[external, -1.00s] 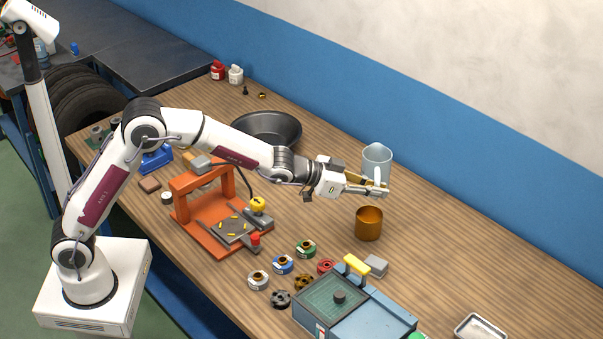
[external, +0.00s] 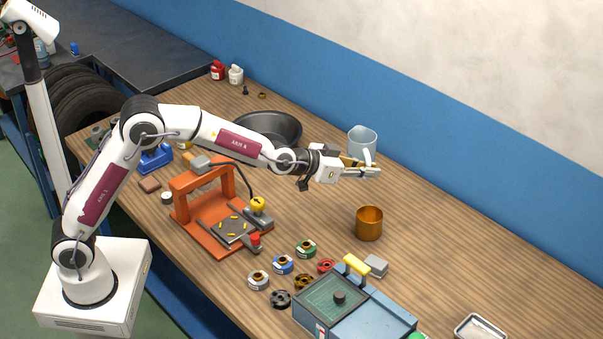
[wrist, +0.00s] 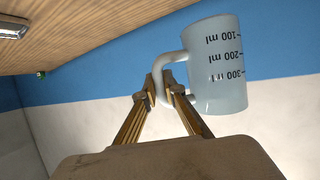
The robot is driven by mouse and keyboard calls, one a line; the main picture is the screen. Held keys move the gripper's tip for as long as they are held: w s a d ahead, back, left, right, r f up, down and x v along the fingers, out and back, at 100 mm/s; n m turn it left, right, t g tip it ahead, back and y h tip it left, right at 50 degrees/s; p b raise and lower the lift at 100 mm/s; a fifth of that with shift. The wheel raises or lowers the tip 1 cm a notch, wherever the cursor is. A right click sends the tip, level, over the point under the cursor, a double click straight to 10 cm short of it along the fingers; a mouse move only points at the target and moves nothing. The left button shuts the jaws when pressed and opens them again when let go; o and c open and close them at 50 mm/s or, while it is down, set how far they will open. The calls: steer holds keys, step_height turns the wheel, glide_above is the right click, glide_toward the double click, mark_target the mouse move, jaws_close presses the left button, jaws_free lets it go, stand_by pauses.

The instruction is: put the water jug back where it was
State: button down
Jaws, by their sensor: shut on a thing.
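The water jug is a pale, translucent measuring jug (external: 362,141) with a handle. In the wrist view the jug (wrist: 218,72) shows dark volume marks and appears upside down, as does the whole scene there. My gripper (external: 374,171) is shut on the jug's handle, and its two fingertips (wrist: 166,92) close around the handle in the wrist view. In the external view the jug looks upright, beyond the fingers near the back of the bench. Whether its base touches the bench is hard to tell.
An amber cup (external: 369,223) stands on the bench in front of the jug. A black bowl (external: 268,124) lies behind my arm. An orange press (external: 205,208), several spools and a blue-grey box (external: 355,308) fill the front. The bench right of the cup is mostly clear.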

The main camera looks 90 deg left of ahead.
steer(key=s+a+f+n+g+y, duration=0.25)
steer(key=s+a+n+y, duration=0.25)
steer(key=s+a, duration=0.45)
steer(key=s+a+f+n+g+y, duration=0.1)
steer(key=s+a+f+n+g, duration=0.1)
steer(key=a+f, duration=0.3)
steer(key=shift+s+f+g, duration=0.35)
steer(key=shift+s+f, duration=0.45)
steer(key=shift+f, duration=0.1)
step_height(320, 180, down, 6)
stand_by(0.6)
steer(key=shift+f, duration=0.15)
steer(key=shift+f, duration=1.85)
steer(key=shift+f, duration=0.15)
